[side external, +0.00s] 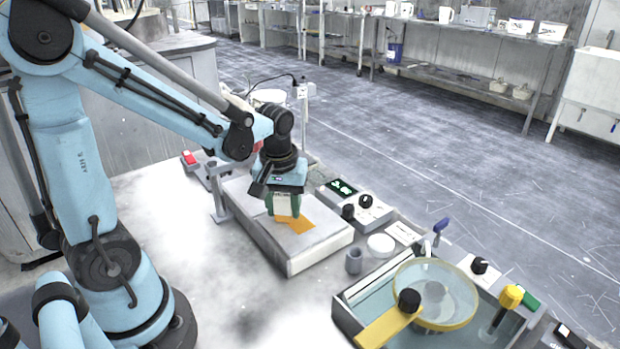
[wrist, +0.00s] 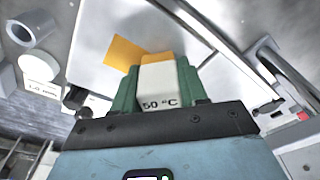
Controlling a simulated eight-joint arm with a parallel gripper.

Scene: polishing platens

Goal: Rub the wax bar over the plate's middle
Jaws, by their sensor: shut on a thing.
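My gripper (side external: 284,206) has green fingers and points down over the light grey plate (side external: 325,246). In the wrist view its fingers (wrist: 157,92) are shut on a white bar (wrist: 158,80) marked "50 °C", with a yellowish far end; I take this as the wax bar. An orange patch (side external: 301,226) lies on the plate beside the fingertips; it also shows in the wrist view (wrist: 122,53), partly covered by the bar. The bar's lower end is close to the plate's top; I cannot tell whether it touches. The fingers mostly hide the bar in the side view.
A control box with a lit display (side external: 343,187) stands behind the plate. A small grey cup (side external: 354,261) and a white disc (side external: 380,245) are to its right. A water tray with a yellow-rimmed bowl (side external: 434,293) is at front right.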

